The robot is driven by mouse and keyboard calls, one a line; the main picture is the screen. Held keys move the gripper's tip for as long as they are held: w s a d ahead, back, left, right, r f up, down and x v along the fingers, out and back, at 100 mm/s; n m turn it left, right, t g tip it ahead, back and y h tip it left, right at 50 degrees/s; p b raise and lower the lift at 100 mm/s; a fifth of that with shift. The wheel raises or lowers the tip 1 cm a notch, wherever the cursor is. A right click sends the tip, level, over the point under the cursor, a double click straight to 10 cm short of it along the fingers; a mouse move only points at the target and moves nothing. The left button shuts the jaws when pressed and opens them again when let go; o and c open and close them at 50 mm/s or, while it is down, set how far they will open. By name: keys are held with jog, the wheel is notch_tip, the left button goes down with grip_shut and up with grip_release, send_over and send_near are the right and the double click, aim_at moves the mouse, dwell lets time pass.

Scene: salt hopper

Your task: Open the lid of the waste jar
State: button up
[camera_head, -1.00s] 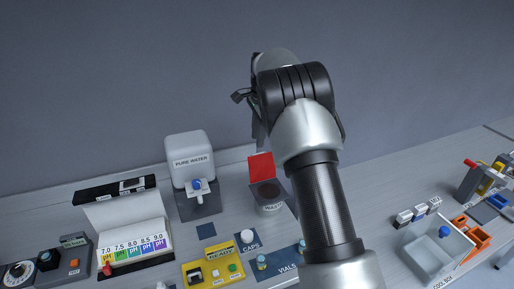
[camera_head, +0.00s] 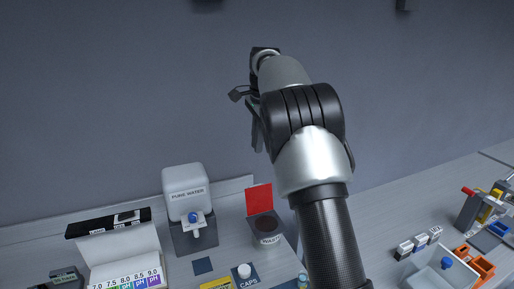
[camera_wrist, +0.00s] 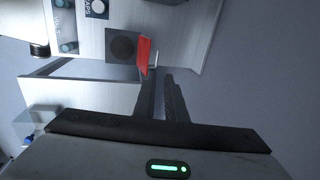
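The waste jar (camera_head: 267,239) stands on the bench right of the pure-water dispenser. Its red lid (camera_head: 259,199) stands up at the back edge, swung open, and the dark round top of the jar shows uncovered. In the wrist view the jar (camera_wrist: 122,46) is seen from above, with the red lid (camera_wrist: 144,54) edge-on at its right. My gripper (camera_wrist: 160,76) has its two dark fingers slightly apart with a narrow empty gap. The fingertips show just below the lid in that view and do not appear to hold it.
The pure-water dispenser (camera_head: 185,181) stands left of the jar. The pH chart box (camera_head: 122,245) is at the left, and the caps mat (camera_head: 247,280) is in front. A clear cool box (camera_head: 425,276) and orange racks (camera_head: 481,267) are at the right. The wall is behind.

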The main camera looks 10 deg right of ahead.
jog(key=shift+w+f+n, duration=0.15)
jog(key=shift+f+n, duration=0.1)
jog(key=shift+n, duration=0.15)
grip_shut()
jog(key=w+f+n+t+b, duration=0.1)
jog(key=w+f+n+b, duration=0.3)
jog(key=n, duration=0.9)
jog(key=n+p, duration=0.1)
jog(key=n, duration=0.3)
send_over(258, 198)
jog(key=w, duration=0.5)
notch_tip(258, 198, down, 12)
jog(key=shift+a+r, duration=0.1)
